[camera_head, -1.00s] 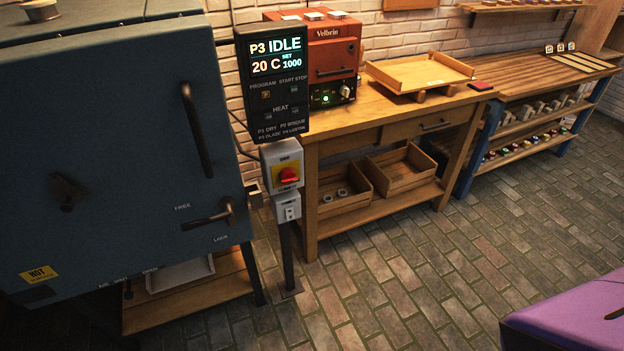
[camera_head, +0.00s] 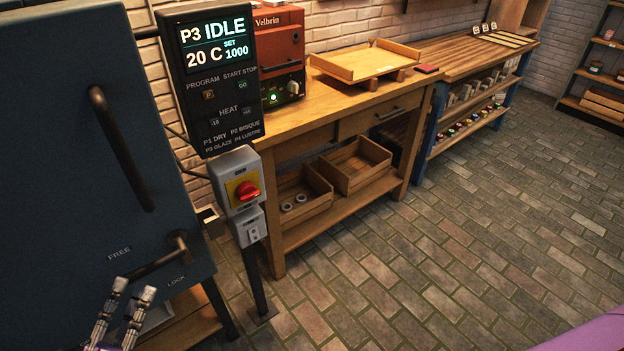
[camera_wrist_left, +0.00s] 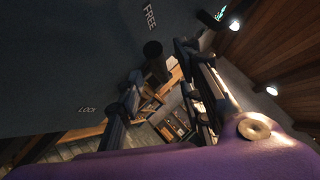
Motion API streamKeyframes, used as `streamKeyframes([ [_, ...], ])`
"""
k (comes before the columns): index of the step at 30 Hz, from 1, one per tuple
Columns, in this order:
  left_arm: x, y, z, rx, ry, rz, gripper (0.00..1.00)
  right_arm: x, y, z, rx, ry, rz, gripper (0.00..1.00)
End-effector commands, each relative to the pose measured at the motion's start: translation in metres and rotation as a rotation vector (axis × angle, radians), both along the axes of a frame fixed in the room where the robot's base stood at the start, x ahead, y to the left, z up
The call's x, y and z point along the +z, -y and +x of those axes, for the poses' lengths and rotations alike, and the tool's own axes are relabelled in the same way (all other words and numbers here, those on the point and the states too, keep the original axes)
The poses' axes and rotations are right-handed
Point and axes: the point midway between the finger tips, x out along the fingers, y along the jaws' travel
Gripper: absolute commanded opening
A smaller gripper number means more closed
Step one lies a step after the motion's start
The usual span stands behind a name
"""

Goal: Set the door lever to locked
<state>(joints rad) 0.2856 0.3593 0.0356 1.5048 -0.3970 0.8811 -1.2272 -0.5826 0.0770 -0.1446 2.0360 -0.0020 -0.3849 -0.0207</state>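The blue-grey kiln door (camera_head: 60,190) fills the left of the head view. Its dark door lever (camera_head: 152,265) is pivoted near the door's right edge and points left and slightly down, between the words FREE and LOCK. My left gripper (camera_head: 133,289) is at the bottom left, just below the lever's free end. Its two fingers are apart with nothing between them. In the left wrist view the open fingers (camera_wrist_left: 163,95) flank a dark rounded part of the lever (camera_wrist_left: 153,50); I cannot tell whether they touch it. My right gripper is out of view.
A long vertical door handle (camera_head: 120,145) sits above the lever. To the right stand the control panel (camera_head: 212,75) reading P3 IDLE, 20 C, and a red-and-yellow switch (camera_head: 243,189) on a post. A wooden workbench (camera_head: 355,120) stands beyond. The brick floor at right is clear.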

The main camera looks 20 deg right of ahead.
Motion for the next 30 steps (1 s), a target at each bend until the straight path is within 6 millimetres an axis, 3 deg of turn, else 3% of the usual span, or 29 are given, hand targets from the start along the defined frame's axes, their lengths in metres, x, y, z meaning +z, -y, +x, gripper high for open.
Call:
streamKeyframes([
  [1,0.008,0.005,0.008,0.000,0.005,-0.001,0.34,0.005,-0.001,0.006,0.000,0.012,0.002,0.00],
  [9,0.020,0.024,0.034,0.000,0.001,-0.002,0.34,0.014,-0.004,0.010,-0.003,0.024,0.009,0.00],
  [20,0.020,0.027,0.038,0.001,-0.003,-0.003,0.34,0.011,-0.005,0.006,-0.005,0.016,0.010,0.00],
  [27,0.020,0.027,0.038,0.001,-0.003,-0.003,0.03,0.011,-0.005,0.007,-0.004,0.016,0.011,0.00],
  [30,0.020,0.027,0.038,0.001,-0.003,-0.003,0.00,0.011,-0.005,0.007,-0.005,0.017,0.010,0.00],
])
